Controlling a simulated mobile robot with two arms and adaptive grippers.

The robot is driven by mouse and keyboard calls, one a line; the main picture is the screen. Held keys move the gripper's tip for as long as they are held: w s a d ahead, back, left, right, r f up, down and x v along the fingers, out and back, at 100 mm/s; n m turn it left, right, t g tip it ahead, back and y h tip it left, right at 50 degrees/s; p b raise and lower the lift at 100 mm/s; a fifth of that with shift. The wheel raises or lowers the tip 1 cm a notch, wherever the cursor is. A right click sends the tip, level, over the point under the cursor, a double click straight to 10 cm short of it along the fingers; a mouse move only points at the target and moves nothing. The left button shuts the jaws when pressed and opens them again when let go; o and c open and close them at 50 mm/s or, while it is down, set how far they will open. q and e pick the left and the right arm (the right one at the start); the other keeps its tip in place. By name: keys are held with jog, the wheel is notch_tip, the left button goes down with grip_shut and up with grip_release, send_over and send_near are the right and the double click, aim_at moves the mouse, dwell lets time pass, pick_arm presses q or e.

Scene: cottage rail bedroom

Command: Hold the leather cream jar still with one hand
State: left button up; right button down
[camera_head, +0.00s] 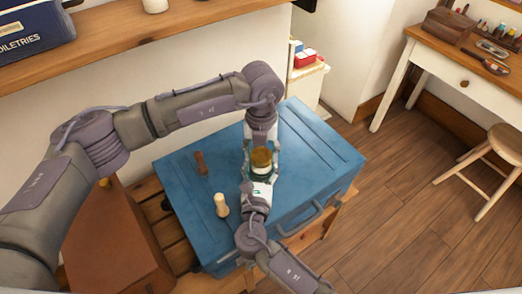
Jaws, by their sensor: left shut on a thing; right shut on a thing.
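The leather cream jar (261,160), with a brown-gold top and a paler body, stands on a blue case (320,150). My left gripper (262,150) reaches it from the far side, its fingers on either side of the jar's upper part. My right gripper (259,177) reaches it from the near side, low around the jar. Both are shut on the jar; the fingers hide much of its body, and which part each one touches is hard to tell.
A dark brown handled tool (201,163) and a cream-coloured peg-shaped object (221,205) stand on the case, left of the jar. A brown box (115,245) is at lower left. A desk (430,52) and stool (508,140) stand at right. The case's right side is clear.

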aim_at(261, 154)
pick_arm(q)
jog(key=n, duration=0.7)
jog(key=shift+n, duration=0.3)
jog(key=n, duration=0.4)
jog(key=shift+n, duration=0.3)
jog(key=shift+w, duration=0.1)
jog(key=shift+r, duration=0.25)
jog(key=shift+r, duration=0.9)
jog(key=shift+r, duration=2)
pick_arm(e)
jog(key=shift+c, duration=0.9)
grip_release()
